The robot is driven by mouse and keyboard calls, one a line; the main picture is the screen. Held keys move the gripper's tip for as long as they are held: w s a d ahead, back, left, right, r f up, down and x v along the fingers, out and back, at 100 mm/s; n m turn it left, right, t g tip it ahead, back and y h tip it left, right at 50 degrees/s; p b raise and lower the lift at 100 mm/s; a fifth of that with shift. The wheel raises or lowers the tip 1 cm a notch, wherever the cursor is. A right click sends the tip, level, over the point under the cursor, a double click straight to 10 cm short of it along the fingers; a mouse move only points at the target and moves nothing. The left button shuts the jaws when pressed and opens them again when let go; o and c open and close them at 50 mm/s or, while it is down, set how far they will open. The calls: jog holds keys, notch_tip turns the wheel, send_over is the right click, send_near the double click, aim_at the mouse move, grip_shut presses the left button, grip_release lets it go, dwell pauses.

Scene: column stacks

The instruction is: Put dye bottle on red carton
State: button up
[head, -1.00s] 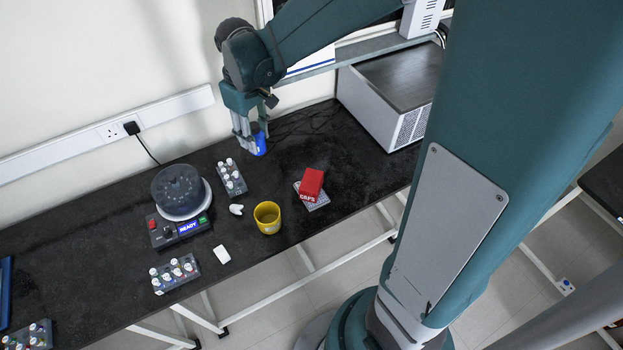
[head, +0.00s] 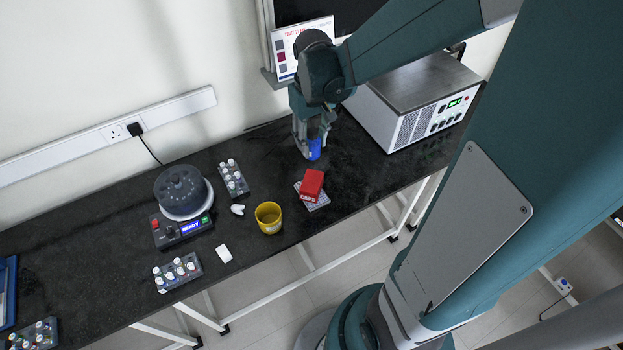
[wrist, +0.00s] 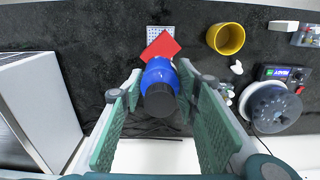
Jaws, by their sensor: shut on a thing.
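The dye bottle (wrist: 160,84) is blue with a black cap, and my gripper (head: 312,150) is shut on it; it also shows in the head view (head: 315,149). In the wrist view the bottle sits between the green finger pads of my gripper (wrist: 158,95). The red carton (head: 312,184) rests on a pale patterned block (head: 315,204) on the bench, in front of the gripper and apart from it in the head view. In the wrist view the bottle partly hides the red carton (wrist: 160,46). I cannot tell how high the bottle is above the bench.
A yellow cup (head: 269,217) stands left of the carton. A centrifuge-like device (head: 182,192) and several vials in racks (head: 233,179) are further left. A grey instrument box (head: 415,100) stands to the right behind. The black bench (head: 365,170) is clear right of the carton.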

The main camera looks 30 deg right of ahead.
aim_at(312, 150)
jog(key=shift+w+f, duration=0.15)
jog(key=shift+f, duration=1.85)
jog(key=shift+f, duration=2.95)
jog(key=shift+f+b, duration=0.3)
jog(key=shift+f, duration=1.75)
jog(key=shift+f, duration=0.15)
jog(key=o, duration=0.9)
jog(key=shift+o, duration=0.2)
